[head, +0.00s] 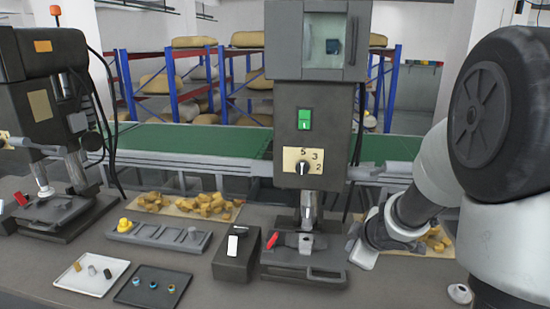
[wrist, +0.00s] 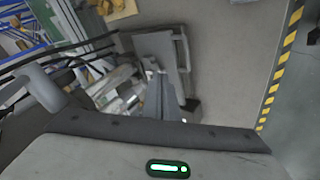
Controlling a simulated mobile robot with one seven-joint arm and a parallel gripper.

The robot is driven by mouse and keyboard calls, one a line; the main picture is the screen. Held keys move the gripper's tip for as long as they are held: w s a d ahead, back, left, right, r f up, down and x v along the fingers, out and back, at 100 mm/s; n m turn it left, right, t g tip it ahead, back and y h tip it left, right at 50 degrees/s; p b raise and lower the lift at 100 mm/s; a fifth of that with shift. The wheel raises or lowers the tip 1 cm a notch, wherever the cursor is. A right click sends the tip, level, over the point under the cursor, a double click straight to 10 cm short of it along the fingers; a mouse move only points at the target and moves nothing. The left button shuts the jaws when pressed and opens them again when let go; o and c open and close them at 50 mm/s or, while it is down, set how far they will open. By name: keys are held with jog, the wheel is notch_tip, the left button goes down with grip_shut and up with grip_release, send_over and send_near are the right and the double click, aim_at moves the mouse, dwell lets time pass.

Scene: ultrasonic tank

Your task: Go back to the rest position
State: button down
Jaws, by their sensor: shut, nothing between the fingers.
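My arm comes in from the right edge of the head view and bends down and left over the bench. My gripper (head: 365,250) is at its lower end, right of the middle press machine, low over the bench. It is shut and holds nothing that I can see. Its fingertips are small and hard to make out in the head view. In the wrist view the grey hand body with a green light fills the bottom.
The middle press (head: 305,130) stands close left of my gripper. Yellow pieces on a mat (head: 434,240) lie behind my wrist. A dark box (head: 236,258), a grey slotted holder (head: 160,236), a white tray (head: 92,275) and a dark tray (head: 153,287) stand left. A green conveyor (head: 190,138) runs behind.

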jog(key=s+d+r+m+h, duration=0.35)
jog(key=s+r+m, duration=0.45)
jog(key=r, duration=0.5)
jog(key=s+a+m+g+y, duration=0.1)
jog(key=s+a+m, duration=0.1)
jog(key=s+a, duration=0.3)
jog(key=s+a+m+g+y, duration=0.1)
jog(key=s+a, duration=0.5)
jog(key=s, duration=0.7)
jog(key=shift+r+m+g+y, duration=0.3)
jog(key=shift+r+m+y, duration=0.1)
jog(key=shift+y, duration=0.25)
jog(key=shift+a, duration=0.1)
